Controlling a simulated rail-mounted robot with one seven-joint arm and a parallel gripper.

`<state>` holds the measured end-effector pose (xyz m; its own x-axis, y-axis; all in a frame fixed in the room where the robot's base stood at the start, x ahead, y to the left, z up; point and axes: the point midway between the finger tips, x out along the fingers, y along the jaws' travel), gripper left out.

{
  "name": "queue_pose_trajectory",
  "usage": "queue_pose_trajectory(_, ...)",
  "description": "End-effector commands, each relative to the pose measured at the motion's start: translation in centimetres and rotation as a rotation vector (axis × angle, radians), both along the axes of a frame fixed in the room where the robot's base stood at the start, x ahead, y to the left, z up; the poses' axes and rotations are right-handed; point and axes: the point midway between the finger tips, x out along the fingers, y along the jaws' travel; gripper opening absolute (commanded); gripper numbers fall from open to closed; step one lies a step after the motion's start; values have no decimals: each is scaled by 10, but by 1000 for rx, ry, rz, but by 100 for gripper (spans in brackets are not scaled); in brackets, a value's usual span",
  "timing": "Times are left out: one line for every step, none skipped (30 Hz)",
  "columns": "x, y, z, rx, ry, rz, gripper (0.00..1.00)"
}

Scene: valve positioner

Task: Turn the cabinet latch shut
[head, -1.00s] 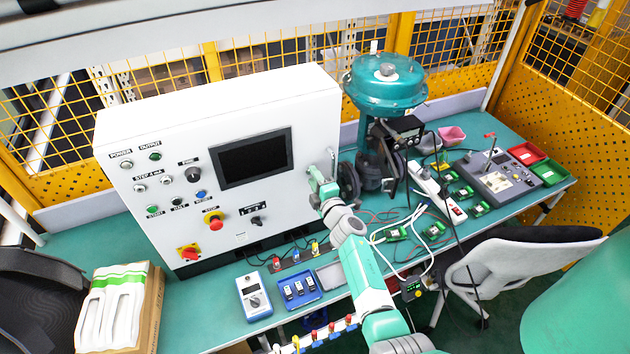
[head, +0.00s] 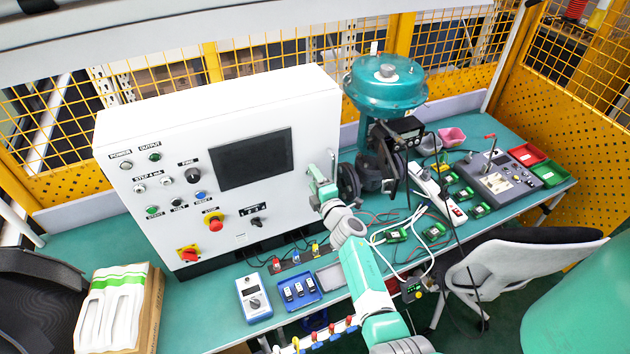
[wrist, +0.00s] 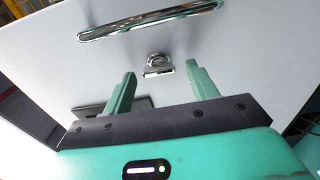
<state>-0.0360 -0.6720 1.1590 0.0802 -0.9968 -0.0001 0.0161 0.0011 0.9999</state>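The white cabinet (head: 240,125) stands on the bench at the centre left in the head view. In the wrist view its pale face (wrist: 245,50) fills the background. The small chrome latch (wrist: 157,65) shows there, below a long chrome handle (wrist: 150,21). My gripper (wrist: 160,70) is open, its green fingers spread to either side of the latch in the picture. Nothing is between the fingers but the view of the latch, and I cannot tell the remaining distance. In the head view my gripper (head: 318,180) is at the cabinet's right front edge, and the latch is hard to make out.
A teal valve actuator (head: 384,85) with dark fittings stands right of the cabinet, close to my gripper. Cables (head: 400,232), a power strip (head: 440,195) and green circuit boards lie on the bench. A blue tray (head: 300,292) and a meter (head: 253,298) sit in front.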

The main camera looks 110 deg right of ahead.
Motion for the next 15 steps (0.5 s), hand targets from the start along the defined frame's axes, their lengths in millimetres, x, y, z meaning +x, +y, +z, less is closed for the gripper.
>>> queue_pose_trajectory(0,0,0,0,0,0,58)
queue_pose_trajectory(0,0,0,0,0,0,58)
queue_pose_trajectory(0,0,0,0,-1,0,58)
queue_pose_trajectory(0,0,0,0,-1,0,58)
queue_pose_trajectory(0,1,0,0,-1,0,58)
queue_pose_trajectory(0,5,0,1,0,0,58)
queue_pose_trajectory(-1,9,0,2,0,0,58)
queue_pose_trajectory(-1,14,1,2,0,0,58)
queue_pose_trajectory(-2,23,1,3,-1,0,58)
queue_pose_trajectory(-2,29,2,2,-1,0,58)
queue_pose_trajectory(-3,36,1,2,-1,0,58)
queue_pose_trajectory(-4,44,1,2,0,0,58)
queue_pose_trajectory(-4,50,1,2,0,0,58)
queue_pose_trajectory(-5,55,1,2,0,0,58)
queue_pose_trajectory(-5,62,0,2,0,0,58)
